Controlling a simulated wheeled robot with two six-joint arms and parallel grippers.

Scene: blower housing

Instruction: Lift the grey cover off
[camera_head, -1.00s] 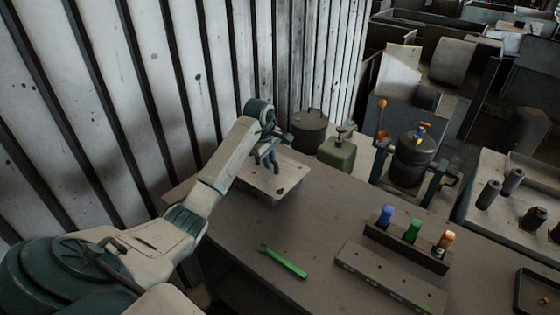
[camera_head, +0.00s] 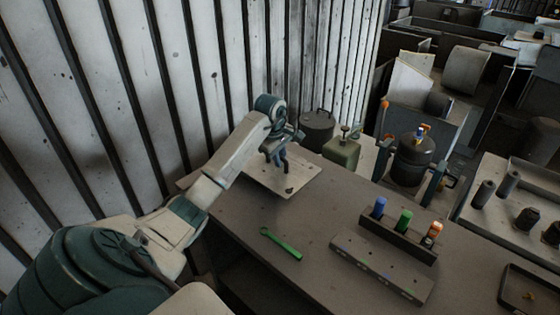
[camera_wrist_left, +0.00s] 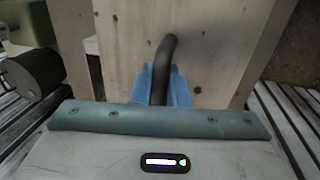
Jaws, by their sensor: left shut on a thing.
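A pale grey flat plate (camera_head: 300,178) at the back left of the bench looks like the grey cover. My left gripper (camera_head: 275,157) is over it, reaching down from the left. In the left wrist view the blue fingers (camera_wrist_left: 163,88) are shut on a dark bent handle (camera_wrist_left: 166,52) above the plate's face (camera_wrist_left: 215,50). The handle's foot is hidden by the fingers, and I cannot tell whether the plate is clear of what lies under it. My right gripper is not in view.
A dark drum (camera_head: 318,127) and a green canister (camera_head: 342,152) stand just behind the plate. A green wrench (camera_head: 281,243) lies in front. A rack (camera_head: 398,239) with coloured-handled tools stands right. A ribbed wall (camera_head: 200,70) is close on the left. Bare bench (camera_head: 330,215) lies between.

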